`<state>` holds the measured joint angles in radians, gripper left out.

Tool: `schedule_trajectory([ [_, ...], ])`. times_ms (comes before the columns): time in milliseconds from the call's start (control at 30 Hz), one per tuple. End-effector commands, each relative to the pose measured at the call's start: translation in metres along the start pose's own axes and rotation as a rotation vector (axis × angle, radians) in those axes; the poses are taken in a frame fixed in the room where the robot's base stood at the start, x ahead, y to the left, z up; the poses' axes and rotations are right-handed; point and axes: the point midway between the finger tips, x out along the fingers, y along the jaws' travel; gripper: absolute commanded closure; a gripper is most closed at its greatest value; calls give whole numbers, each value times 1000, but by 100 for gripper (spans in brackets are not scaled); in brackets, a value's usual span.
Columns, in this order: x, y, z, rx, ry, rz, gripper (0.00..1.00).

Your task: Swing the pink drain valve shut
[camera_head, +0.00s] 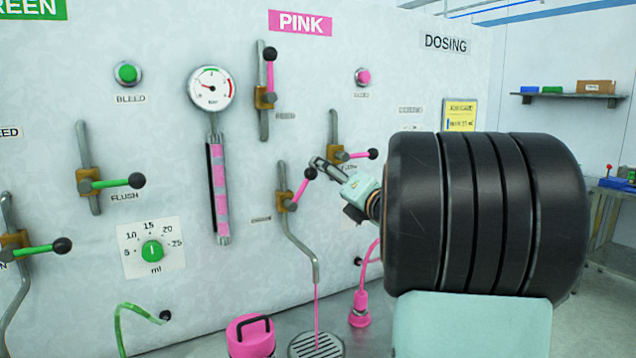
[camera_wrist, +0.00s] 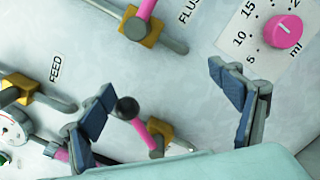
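The pink drain valve has a brass body (camera_head: 285,201) on a grey pipe, with a pink lever slanting up and right to a black knob (camera_head: 311,173). A thin pink stream (camera_head: 317,300) runs from its spout to a floor grate (camera_head: 316,345). My gripper (camera_head: 322,165) is close to the knob, at its upper right. In the wrist view my gripper (camera_wrist: 162,84) is open, with its fingers wide apart. The black knob (camera_wrist: 127,108) and pink lever (camera_wrist: 145,133) appear between the fingers, nearer the left one. Contact cannot be told.
The pink flush valve (camera_head: 335,153) is just behind my gripper, its lever pointing right. The pink feed valve (camera_head: 265,97) is above, lever up. A pink container (camera_head: 250,336) stands left of the grate, and a pink hose fitting (camera_head: 360,308) to the right.

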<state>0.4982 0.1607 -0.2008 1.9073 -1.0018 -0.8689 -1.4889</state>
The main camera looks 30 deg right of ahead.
Motion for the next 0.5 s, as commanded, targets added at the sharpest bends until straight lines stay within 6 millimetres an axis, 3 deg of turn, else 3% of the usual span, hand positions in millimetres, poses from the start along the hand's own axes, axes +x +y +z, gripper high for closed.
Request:
schedule_trajectory([
  [33,4,-12,-34,-8,60,-14,19],
  [300,5,-24,-43,-7,62,-9,19],
  [500,3,-29,-39,-6,51,-8,19],
])
